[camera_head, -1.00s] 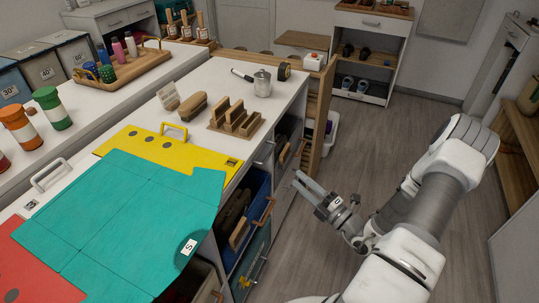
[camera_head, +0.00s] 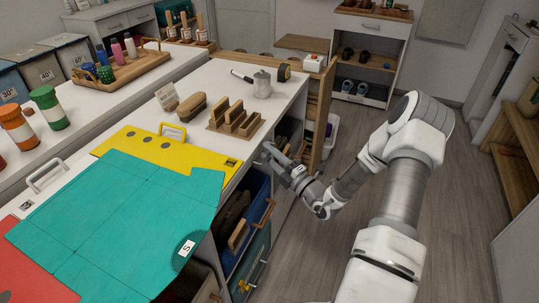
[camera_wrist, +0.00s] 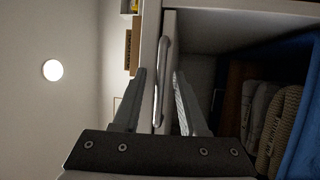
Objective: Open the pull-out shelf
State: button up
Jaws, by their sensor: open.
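The pull-out shelf has a thin light front with a silver bar handle (camera_wrist: 163,80) in the wrist view. My gripper (camera_wrist: 160,74) is open there, with one finger on each side of the handle in the picture. I cannot tell whether the fingers reach past the bar or touch it. In the head view my gripper (camera_head: 268,153) is at the upper front of the white counter, just below its top edge. It hides the handle there. The shelf appears closed.
A teal mat (camera_head: 125,215) and a wooden rack (camera_head: 234,120) lie on top. Floor (camera_head: 310,240) before the counter is free.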

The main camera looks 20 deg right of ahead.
jog(key=shift+c, duration=0.3)
grip_shut()
jog(key=shift+r, duration=0.1)
